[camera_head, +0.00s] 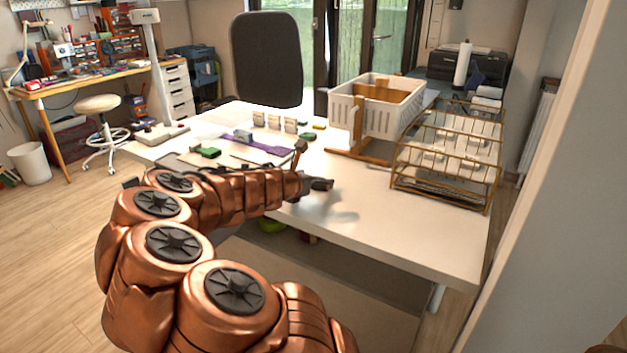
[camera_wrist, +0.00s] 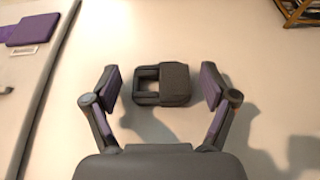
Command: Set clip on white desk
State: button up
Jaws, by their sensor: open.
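A dark grey clip (camera_wrist: 174,84) with a squared loop on its left side lies over the white desk (camera_head: 420,235) in the wrist view. My gripper (camera_wrist: 161,86) is open, with one purple-padded finger on each side of the clip. Gaps show between both pads and the clip, so neither finger touches it. A shadow falls beside the clip; whether it lies flat on the desk is hard to tell. In the head view my gripper (camera_head: 308,186) is low over the desk's near middle, and the clip is not clearly told apart from the fingers there.
A white basket (camera_head: 375,112) on a wooden stand and a brass wire rack (camera_head: 445,165) stand to the right. A purple piece (camera_head: 262,144), green pieces (camera_head: 207,152) and several small blocks lie farther back. The desk's front right is clear.

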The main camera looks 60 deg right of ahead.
jog(key=shift+r, duration=0.25)
jog(key=shift+p+v, duration=0.8)
jog(key=shift+v, duration=5.2)
jog(key=shift+w+f, duration=0.1)
jog(key=s+a+f+m+g+y, duration=0.1)
jog(key=s+a+f+m+y, duration=0.2)
jog(key=a, duration=0.9)
jog(key=s+a+f+m+g+y, duration=0.1)
jog(key=s+a+f+m+y, duration=0.2)
jog(key=a, duration=1)
jog(key=s+a+f+m+g+y, duration=0.1)
jog(key=s+a+f+m+y, duration=0.2)
jog(key=s+a+m+y, duration=0.4)
jog(key=s+a+m, duration=0.4)
jog(key=a+m, duration=0.1)
jog(key=shift+s+a+f, duration=0.2)
jog(key=shift+a+f, duration=0.05)
jog(key=shift+a, duration=0.1)
